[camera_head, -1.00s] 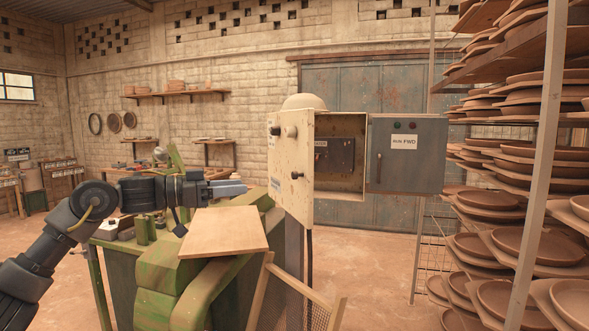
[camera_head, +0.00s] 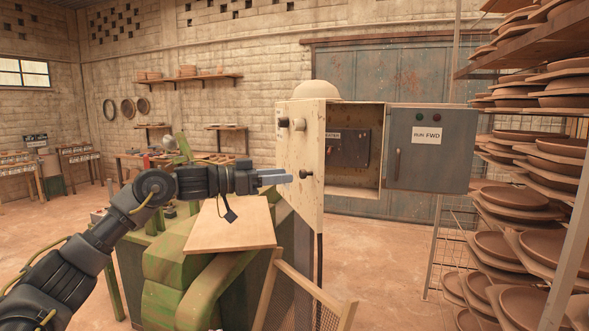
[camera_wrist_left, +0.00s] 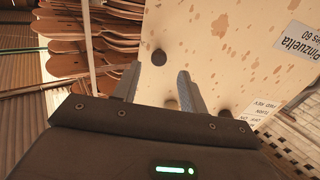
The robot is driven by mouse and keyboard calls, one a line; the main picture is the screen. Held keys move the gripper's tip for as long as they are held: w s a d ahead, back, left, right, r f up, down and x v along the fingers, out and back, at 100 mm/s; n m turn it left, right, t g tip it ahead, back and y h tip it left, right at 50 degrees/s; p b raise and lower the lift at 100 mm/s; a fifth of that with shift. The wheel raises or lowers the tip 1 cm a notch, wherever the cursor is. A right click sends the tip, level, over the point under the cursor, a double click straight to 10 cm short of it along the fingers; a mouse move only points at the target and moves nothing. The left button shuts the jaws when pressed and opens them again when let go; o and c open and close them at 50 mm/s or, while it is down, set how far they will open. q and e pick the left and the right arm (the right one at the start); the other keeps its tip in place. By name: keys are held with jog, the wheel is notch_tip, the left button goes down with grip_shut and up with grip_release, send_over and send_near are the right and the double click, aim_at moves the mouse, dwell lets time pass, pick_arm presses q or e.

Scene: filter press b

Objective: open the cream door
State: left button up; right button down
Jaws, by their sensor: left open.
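The cream door (camera_head: 311,140) is a speckled panel on the left of the electrical cabinet. It appears to stand out at an angle from the cabinet, whose inside shows to its right. A dark round knob (camera_head: 306,175) sits near its right edge. In the left wrist view, the door (camera_wrist_left: 225,45) fills the upper right, and the knob (camera_wrist_left: 159,56) lies ahead of the gap between my fingertips. My left gripper (camera_head: 289,176) is open and empty, just left of the knob. Whether a finger touches it is unclear. My right gripper is out of view.
A grey door (camera_head: 430,165) labelled RUN FWD stands open at the cabinet's right. A green machine (camera_head: 165,265) with a wooden board (camera_head: 232,226) lies below my left arm. A rack of clay plates (camera_head: 545,190) stands at the right. Floor left is mostly clear.

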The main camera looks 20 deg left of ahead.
aim_at(300, 174)
pick_arm(q)
jog(key=p+x, duration=0.1)
jog(key=x, duration=0.2)
jog(key=shift+d+r, duration=0.2)
jog(key=shift+w+d+f, duration=0.15)
jog(key=shift+w+d, duration=0.05)
jog(key=shift+w, duration=0.05)
jog(key=shift+c, duration=0.3)
grip_shut()
